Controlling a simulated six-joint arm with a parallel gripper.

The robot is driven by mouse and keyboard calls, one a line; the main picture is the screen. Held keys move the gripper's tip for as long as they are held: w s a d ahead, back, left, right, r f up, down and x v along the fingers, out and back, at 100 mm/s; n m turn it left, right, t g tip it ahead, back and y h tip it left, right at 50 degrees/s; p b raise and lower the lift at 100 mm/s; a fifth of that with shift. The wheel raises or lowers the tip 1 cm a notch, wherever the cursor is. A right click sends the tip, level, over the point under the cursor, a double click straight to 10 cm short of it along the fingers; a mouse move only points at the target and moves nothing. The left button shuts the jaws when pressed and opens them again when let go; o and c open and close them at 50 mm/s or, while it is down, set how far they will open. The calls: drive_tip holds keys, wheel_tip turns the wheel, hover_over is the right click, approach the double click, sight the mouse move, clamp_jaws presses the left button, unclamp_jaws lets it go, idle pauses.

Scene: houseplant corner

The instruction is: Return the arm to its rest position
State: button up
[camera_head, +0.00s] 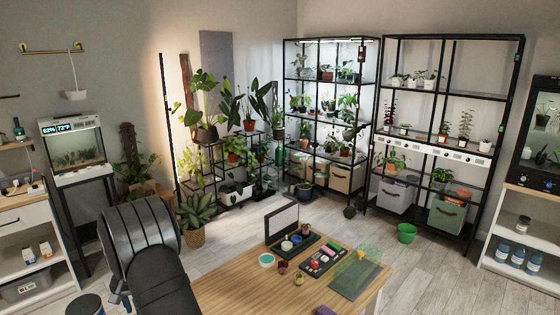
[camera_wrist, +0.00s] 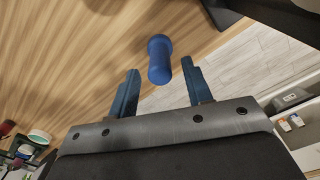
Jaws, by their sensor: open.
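My gripper (camera_wrist: 160,66) shows in the wrist view with its two blue fingers spread wide apart. A blue cylinder with a rounded end (camera_wrist: 159,58) appears between and just beyond the fingertips, over the wooden table. A gap shows between it and each finger, and I cannot tell its exact depth. In the head view, my dark arm fills the lower left in front of the wooden table (camera_head: 230,290); my gripper is hidden there.
On the table are a framed panel (camera_head: 282,224), a teal-rimmed round dish (camera_head: 266,260), a tray of coloured items (camera_head: 322,262) and a dark green mat (camera_head: 358,280). White shelving (camera_head: 35,270) stands left of my arm. Plant racks (camera_head: 325,130) line the back.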

idle(0.4)
drive_tip(key=shift+f, duration=0.4)
wheel_tip(320, 180, down, 2)
drive_tip(key=shift+f, duration=0.25)
wheel_tip(320, 180, up, 12)
drive_tip(key=shift+f, duration=0.2)
drive_tip(key=shift+f, duration=6)
wheel_tip(320, 180, up, 4)
drive_tip(key=shift+f, duration=0.2)
drive_tip(key=shift+d+r, duration=0.2)
drive_tip(key=shift+r, duration=0.15)
